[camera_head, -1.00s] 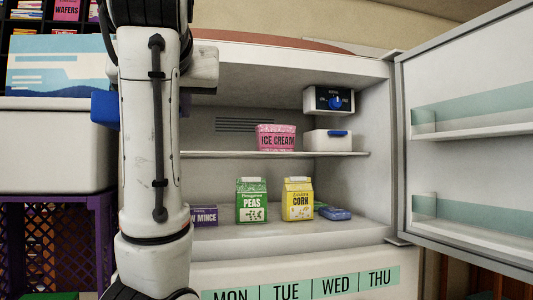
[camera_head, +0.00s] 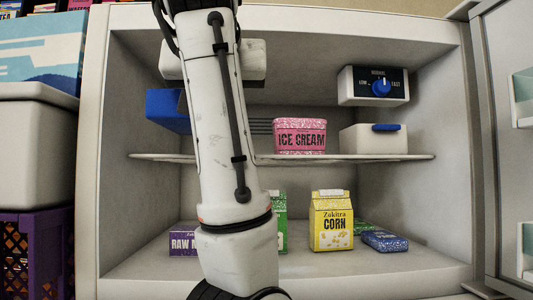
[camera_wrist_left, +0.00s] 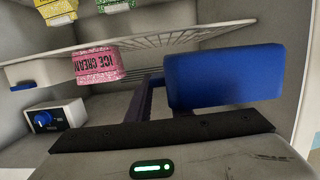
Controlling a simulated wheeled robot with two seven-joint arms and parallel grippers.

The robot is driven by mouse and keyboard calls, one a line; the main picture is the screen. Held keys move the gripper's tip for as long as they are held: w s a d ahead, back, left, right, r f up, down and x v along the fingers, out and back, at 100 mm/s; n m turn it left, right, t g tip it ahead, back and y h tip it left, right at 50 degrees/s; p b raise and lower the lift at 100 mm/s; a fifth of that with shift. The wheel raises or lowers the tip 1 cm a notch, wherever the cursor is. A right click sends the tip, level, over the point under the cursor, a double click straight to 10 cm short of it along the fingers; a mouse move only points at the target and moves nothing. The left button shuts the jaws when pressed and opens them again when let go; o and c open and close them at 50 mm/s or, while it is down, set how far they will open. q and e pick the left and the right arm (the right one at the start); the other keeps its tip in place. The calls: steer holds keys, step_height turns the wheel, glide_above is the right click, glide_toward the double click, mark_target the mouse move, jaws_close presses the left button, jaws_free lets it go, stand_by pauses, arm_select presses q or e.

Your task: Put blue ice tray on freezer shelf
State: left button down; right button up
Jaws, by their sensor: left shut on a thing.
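The blue ice tray (camera_head: 168,110) shows to the left of my left arm in the head view, above the left part of the freezer's upper shelf (camera_head: 160,157), with a gap below it. Part of it is hidden behind my arm. In the wrist view, which is upside down, the tray (camera_wrist_left: 225,78) is a large plain blue block. My left gripper (camera_wrist_left: 155,92) is shut on it; its fingertips are mostly hidden there. In the head view my arm covers the gripper. My right gripper is not in view.
A pink ice cream tub (camera_head: 300,136) and a white box with a blue handle (camera_head: 373,140) stand on the upper shelf's right half, under a dial unit (camera_head: 373,86). Below are a corn carton (camera_head: 332,222) and other packs. The freezer door (camera_head: 503,110) stands open at right.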

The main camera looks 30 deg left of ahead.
arm_select(q)
steer(key=r+p+x, duration=0.1)
steer(key=x, duration=0.4)
steer(key=r+p+x, duration=0.1)
steer(key=p+x, duration=0.1)
steer(key=x, duration=0.4)
steer(key=r+p+x, duration=0.1)
steer(key=p+x, duration=0.1)
steer(key=x, duration=0.4)
steer(key=shift+w+a, duration=0.25)
steer(key=shift+w, duration=0.05)
step_height(320, 180, down, 3)
steer(key=shift+w+f, duration=0.1)
steer(key=shift+f, duration=0.15)
steer(key=shift+f, duration=0.1)
steer(key=c, duration=2)
jaws_free()
steer(key=shift+f+b, duration=0.15)
steer(key=shift+b, duration=0.2)
steer(key=o, duration=0.4)
